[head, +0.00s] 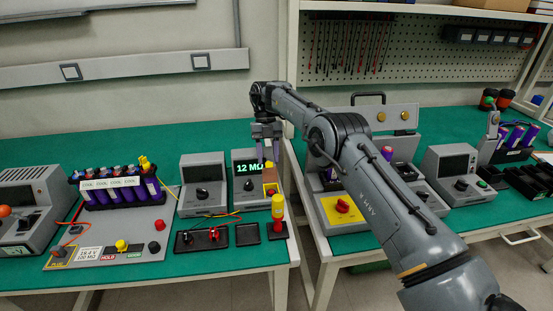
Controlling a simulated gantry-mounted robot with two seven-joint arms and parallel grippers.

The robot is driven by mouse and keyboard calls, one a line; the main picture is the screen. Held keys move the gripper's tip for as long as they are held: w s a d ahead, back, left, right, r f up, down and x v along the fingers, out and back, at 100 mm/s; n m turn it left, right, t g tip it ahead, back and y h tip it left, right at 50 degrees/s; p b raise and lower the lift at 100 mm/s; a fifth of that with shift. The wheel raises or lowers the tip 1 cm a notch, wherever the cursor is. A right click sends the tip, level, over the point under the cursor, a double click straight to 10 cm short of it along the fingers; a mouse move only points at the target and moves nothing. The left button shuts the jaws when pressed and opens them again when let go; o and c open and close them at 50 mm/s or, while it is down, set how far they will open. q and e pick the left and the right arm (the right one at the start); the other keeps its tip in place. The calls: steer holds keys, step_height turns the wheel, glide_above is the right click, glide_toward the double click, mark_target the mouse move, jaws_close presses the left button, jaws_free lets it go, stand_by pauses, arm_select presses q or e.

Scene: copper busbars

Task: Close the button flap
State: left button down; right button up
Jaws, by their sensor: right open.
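A grey meter (255,200) with a green "12 MΩ" readout and a black knob stands near the right end of the left bench. At its right front is a small orange-brown flap (270,173) that looks raised, with a yellow and red button area (271,189) below it. My right gripper (267,158) hangs fingers down just above the flap, open and empty. It covers part of the meter's readout and top; I cannot tell if a fingertip touches the flap. My left gripper is not in view.
A yellow and red post (278,215) stands just in front of the meter. Black trays (203,238) with leads lie to its left. A battery pack (118,188) stands farther left. A gap separates the benches; my right arm crosses the right bench's equipment.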

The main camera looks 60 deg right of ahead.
steer(key=shift+c, duration=0.2)
jaws_close()
stand_by(0.7)
